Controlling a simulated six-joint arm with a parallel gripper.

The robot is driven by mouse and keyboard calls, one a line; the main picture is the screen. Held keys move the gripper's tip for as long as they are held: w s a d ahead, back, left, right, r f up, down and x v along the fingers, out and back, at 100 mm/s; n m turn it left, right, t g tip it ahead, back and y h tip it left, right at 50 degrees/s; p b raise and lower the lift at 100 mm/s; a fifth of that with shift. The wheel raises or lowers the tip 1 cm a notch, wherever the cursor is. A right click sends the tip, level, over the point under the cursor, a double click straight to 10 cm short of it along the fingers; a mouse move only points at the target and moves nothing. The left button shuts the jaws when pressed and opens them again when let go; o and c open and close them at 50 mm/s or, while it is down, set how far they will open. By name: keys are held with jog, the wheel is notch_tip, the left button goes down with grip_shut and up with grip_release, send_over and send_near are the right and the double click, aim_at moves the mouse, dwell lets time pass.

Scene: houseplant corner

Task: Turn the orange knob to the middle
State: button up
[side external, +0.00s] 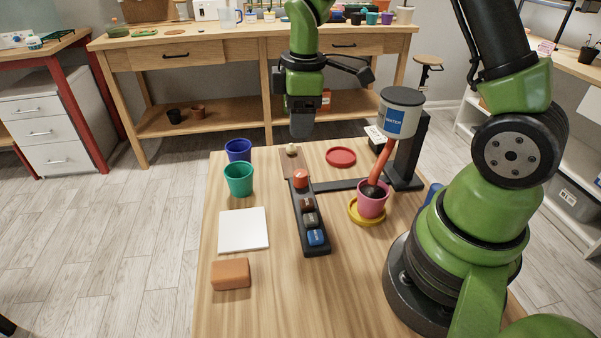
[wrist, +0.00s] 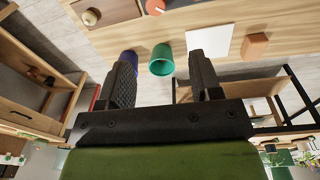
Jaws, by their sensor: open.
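The orange knob (side external: 301,177) sits at the far end of a black control panel (side external: 318,247) on the wooden table; which way it points is too small to tell. It is partly cut off at the top edge of the wrist view (wrist: 155,5). My gripper (side external: 302,135) hangs above the table's far end, beyond the orange knob and apart from it. In the wrist view, my gripper (wrist: 161,66) has its two fingers spread with nothing between them. A cream knob (side external: 292,150) on a brown strip lies behind the panel, closer to my gripper; it shows in the wrist view too (wrist: 89,17).
Brown, grey and blue buttons follow along the panel. Blue (side external: 238,150) and green (side external: 239,179) pots, a white tile (side external: 243,230) and an orange-brown block (side external: 230,274) stand left. Right are a red saucer (side external: 341,156), a pink pot (side external: 371,202) and a water tank (side external: 401,115).

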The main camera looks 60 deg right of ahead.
jog(key=n, duration=0.2)
send_over(301, 173)
jog(key=shift+g, duration=0.4)
notch_tip(301, 173, down, 4)
jog(key=shift+f, duration=0.1)
notch_tip(301, 173, down, 10)
jog(key=shift+r, duration=0.15)
jog(key=shift+c, duration=0.2)
jog(key=c, duration=0.9)
